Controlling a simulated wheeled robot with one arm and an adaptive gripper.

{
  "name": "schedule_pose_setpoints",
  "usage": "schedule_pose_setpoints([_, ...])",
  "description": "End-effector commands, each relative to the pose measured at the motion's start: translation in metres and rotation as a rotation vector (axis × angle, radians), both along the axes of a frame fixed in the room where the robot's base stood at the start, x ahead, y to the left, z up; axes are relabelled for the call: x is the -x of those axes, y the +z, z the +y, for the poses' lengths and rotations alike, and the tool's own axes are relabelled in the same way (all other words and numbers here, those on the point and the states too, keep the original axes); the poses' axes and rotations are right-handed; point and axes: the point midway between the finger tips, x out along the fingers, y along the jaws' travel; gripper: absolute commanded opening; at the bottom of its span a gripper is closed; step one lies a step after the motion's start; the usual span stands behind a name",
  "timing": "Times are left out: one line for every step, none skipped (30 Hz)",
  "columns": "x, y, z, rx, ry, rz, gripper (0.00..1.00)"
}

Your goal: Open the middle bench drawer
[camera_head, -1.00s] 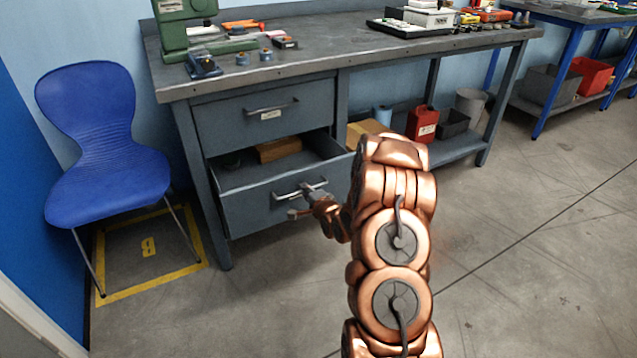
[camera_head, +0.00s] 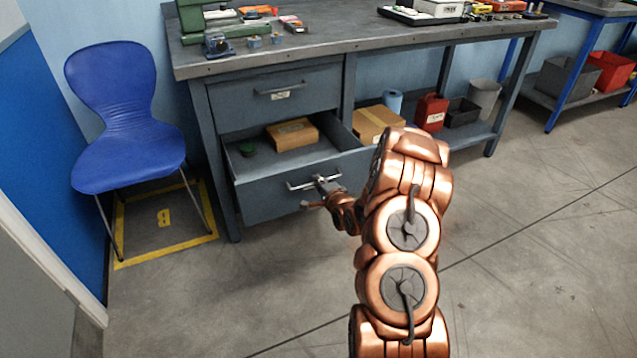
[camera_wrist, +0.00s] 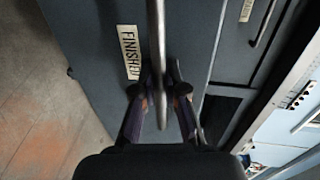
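The drawer below the top one (camera_head: 258,203) stands well open, its inside visible from above. Its bar handle shows in the wrist view (camera_wrist: 156,35), passing between my two fingers. My gripper (camera_head: 322,188) is at this handle in the head view. The fingers (camera_wrist: 160,92) close in on both sides of the bar, and the drawer has moved along with them. A label reading "FINISH..." (camera_wrist: 129,52) is on the drawer front.
The top drawer (camera_head: 275,95) is shut. A blue chair (camera_head: 125,120) stands at the left. A carton (camera_head: 378,124) and a red can (camera_head: 431,112) are on the shelf to the right. The floor in front is clear.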

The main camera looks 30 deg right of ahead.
Motion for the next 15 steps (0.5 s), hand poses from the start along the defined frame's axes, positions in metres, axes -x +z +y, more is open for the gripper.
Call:
schedule_pose_setpoints([-0.0006,-0.0025,0.0081,-0.002,0.018,0.006,0.14])
schedule_pose_setpoints([-0.0004,-0.0024,0.0074,-0.001,0.017,0.006,0.17])
schedule_pose_setpoints([-0.0002,-0.0022,0.0060,-0.002,0.014,0.005,0.21])
schedule_pose_setpoints([0.0000,-0.0020,0.0050,-0.001,0.012,0.005,0.24])
schedule_pose_setpoints([0.0004,-0.0019,0.0039,-0.001,0.010,0.004,0.27])
schedule_pose_setpoints([0.0006,-0.0016,0.0026,-0.001,0.008,0.004,0.32])
schedule_pose_setpoints([0.0008,-0.0015,0.0020,-0.001,0.007,0.004,0.35])
schedule_pose_setpoints([0.0008,-0.0014,0.0013,-0.001,0.006,0.003,0.37])
schedule_pose_setpoints([0.0010,-0.0012,0.0007,0.000,0.005,0.003,0.37])
schedule_pose_setpoints([0.0010,-0.0011,0.0004,0.000,0.004,0.002,0.37])
schedule_pose_setpoints([0.0010,-0.0011,0.0002,0.000,0.004,0.002,0.37])
schedule_pose_setpoints([0.0010,-0.0009,0.0000,0.000,0.003,0.002,0.37])
schedule_pose_setpoints([0.0010,-0.0008,-0.0001,0.000,0.003,0.002,0.37])
schedule_pose_setpoints([0.0009,-0.0008,-0.0001,0.000,0.003,0.002,0.37])
schedule_pose_setpoints([0.0009,-0.0006,0.0000,0.000,0.003,0.001,0.37])
